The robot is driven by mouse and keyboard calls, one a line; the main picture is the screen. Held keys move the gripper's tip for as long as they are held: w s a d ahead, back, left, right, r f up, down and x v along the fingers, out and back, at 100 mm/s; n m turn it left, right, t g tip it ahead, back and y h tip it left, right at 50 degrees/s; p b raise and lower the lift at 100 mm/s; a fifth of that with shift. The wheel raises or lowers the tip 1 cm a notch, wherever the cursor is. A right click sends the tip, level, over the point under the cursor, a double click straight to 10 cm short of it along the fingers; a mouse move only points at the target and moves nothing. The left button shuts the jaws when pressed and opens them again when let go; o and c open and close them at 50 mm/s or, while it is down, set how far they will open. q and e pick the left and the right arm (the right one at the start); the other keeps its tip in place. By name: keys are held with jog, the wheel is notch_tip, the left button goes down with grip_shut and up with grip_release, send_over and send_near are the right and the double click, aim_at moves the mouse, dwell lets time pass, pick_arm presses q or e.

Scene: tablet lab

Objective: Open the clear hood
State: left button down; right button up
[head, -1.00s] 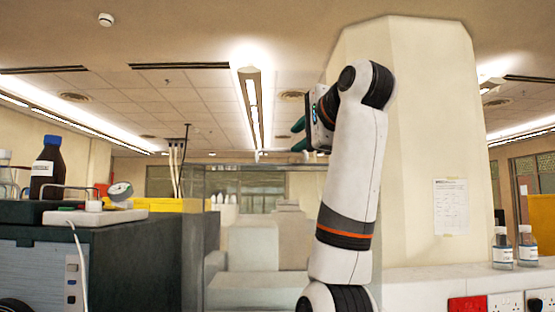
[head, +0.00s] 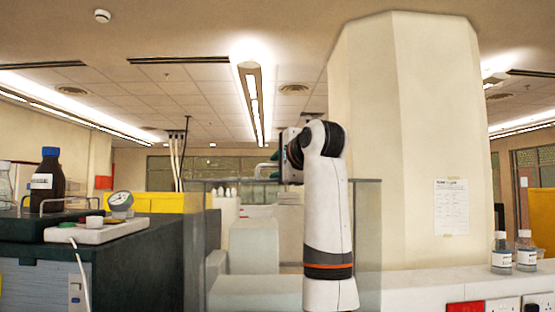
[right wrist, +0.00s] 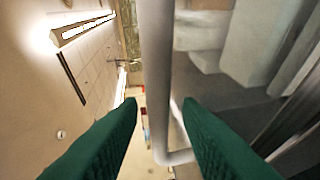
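The clear hood (head: 366,225) is a see-through box with greyish panels in the middle of the head view, partly hidden by my right arm. My right gripper (head: 272,170) is small in the head view, at the level of the hood's top edge. In the right wrist view its green fingers (right wrist: 160,103) are apart. A pale grey bar (right wrist: 157,60), like a handle, runs between the fingertips, with gaps on both sides, and bends at its lower end. I cannot tell how deep between the fingers it lies. My left gripper is out of view.
A dark bench (head: 140,255) at left carries a brown bottle (head: 47,182), a gauge (head: 120,201) and a white power strip (head: 88,234). A wide pillar (head: 410,140) stands right behind my arm. Two small bottles (head: 501,255) stand on the right ledge.

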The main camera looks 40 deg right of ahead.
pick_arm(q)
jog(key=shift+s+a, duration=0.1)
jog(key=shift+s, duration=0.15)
pick_arm(e)
jog(key=shift+c, duration=0.2)
jog(key=shift+w+f, duration=0.1)
jog(key=c, duration=0.6)
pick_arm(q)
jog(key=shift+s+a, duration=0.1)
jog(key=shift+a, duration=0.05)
pick_arm(e)
grip_shut()
